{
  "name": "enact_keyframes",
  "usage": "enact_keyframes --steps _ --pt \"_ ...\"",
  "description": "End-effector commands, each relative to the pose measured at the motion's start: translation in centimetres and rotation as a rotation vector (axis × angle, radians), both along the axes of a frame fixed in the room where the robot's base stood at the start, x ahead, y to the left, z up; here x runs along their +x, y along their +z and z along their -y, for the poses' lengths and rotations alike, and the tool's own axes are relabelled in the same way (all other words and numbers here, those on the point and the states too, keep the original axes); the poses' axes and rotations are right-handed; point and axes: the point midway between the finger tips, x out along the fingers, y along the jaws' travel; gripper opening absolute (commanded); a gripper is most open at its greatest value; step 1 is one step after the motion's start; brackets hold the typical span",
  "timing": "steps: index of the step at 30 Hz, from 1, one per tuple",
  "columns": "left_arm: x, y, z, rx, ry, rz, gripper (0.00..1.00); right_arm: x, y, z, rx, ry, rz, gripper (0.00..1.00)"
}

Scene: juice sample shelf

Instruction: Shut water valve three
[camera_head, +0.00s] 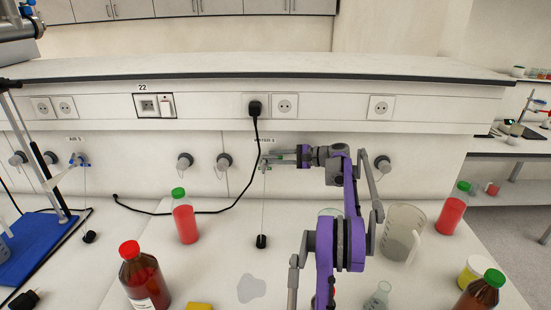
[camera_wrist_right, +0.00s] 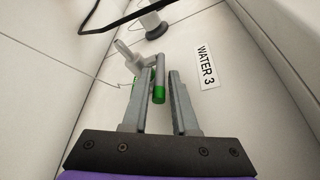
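The water 3 valve (camera_wrist_right: 159,75) is a grey tap on the white wall panel, beside the label "WATER 3" (camera_wrist_right: 208,67). Its grey handle has a green end (camera_wrist_right: 159,93). My right gripper (camera_wrist_right: 160,100) is open, with its two grey fingers on either side of the green end. A gap shows between the handle and the right finger; I cannot tell whether the left finger touches it. In the head view my right gripper (camera_head: 272,158) is at the wall, partly covering the valve. My left gripper is not in view.
A black plug and cable (camera_head: 256,112) hang close to the valve. Below stand a green-capped red bottle (camera_head: 186,222), a brown bottle (camera_head: 144,280) and a beaker (camera_head: 402,232). A grey patch (camera_head: 251,288) lies on the bench. A blue-based stand (camera_head: 36,245) is at left.

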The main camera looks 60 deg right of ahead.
Motion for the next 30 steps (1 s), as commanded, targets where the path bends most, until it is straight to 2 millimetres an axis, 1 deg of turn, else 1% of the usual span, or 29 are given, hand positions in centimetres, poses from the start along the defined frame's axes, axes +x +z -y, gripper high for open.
enact_keyframes --steps 5,8,11,18,21,25,30 --pt "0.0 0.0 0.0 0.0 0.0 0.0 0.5 -0.1 0.0 0.0 0.0 -0.001 0.0 0.27" --pt "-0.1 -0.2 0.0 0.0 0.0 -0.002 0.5 -0.9 0.1 0.2 -0.001 -0.002 -0.001 0.27" --pt "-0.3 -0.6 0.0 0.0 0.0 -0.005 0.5 -2.4 0.4 0.5 0.0 -0.003 -0.002 0.27" --pt "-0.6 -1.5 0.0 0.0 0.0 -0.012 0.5 -7.2 1.4 1.4 0.0 -0.004 -0.001 0.27" --pt "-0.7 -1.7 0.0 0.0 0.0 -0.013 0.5 -8.7 1.8 1.6 0.0 -0.002 0.0 0.27" --pt "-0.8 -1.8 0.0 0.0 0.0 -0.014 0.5 -9.9 2.1 1.8 0.0 -0.001 0.0 0.27" --pt "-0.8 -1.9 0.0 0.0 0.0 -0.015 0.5 -10.4 2.3 1.9 0.0 0.0 0.0 0.27"
